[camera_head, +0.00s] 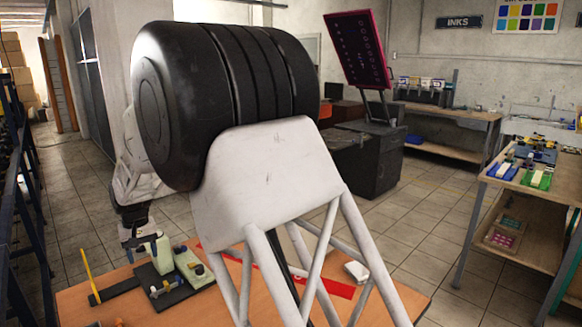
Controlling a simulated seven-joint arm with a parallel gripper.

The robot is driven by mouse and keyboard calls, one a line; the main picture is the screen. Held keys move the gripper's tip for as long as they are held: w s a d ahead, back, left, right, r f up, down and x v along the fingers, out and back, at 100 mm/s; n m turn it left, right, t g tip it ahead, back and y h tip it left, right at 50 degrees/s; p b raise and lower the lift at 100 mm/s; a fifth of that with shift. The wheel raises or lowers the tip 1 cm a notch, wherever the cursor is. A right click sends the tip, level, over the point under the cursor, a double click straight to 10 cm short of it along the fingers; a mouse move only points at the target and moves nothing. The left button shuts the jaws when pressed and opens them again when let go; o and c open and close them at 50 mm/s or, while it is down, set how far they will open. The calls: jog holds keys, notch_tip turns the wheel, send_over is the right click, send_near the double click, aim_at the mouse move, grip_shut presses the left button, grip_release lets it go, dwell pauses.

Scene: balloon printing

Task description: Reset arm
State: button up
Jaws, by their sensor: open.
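My gripper (136,232) is at the left, pointing down above the back left part of the orange-brown table (395,308). It is small in view, and its fingers are open with nothing seen between them. Just below and right of it stands a printing fixture with pale green blocks (190,266) on a dark base plate (172,291). I cannot tell whether the gripper touches it. No balloon can be made out. Large black and white parts of my own body hide the middle of the view and much of the table.
A yellow upright rod (86,264) stands by a black bar (113,291) at the table's left. A red strip (338,290) and a small white block (356,271) lie to the right. A wooden side bench (527,178) is at the far right. Tiled floor lies between.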

jog(key=s+d+r+m+t, duration=0.1)
jog(key=s+d+r, duration=0.3)
jog(key=d, duration=0.9)
jog(key=s+d+r+m, duration=0.1)
jog(key=d+r, duration=0.5)
jog(key=d, duration=0.7)
jog(key=s+d+r+m+t, duration=0.1)
jog(key=s+d+r+m, duration=0.3)
jog(key=d, duration=0.9)
jog(key=s+d+r, duration=0.2)
jog(key=s+d, duration=0.9)
jog(key=d, duration=0.4)
jog(key=s+d+f, duration=0.2)
jog(key=s+d, duration=0.2)
jog(key=s, duration=0.3)
jog(key=s+d+f+m+t, duration=0.1)
jog(key=s+d+f, duration=0.1)
jog(key=s+d, duration=0.3)
jog(key=shift+s+f+m+t, duration=0.25)
jog(key=shift+s+m+t, duration=0.05)
jog(key=shift+s, duration=1.25)
jog(key=shift+d, duration=0.1)
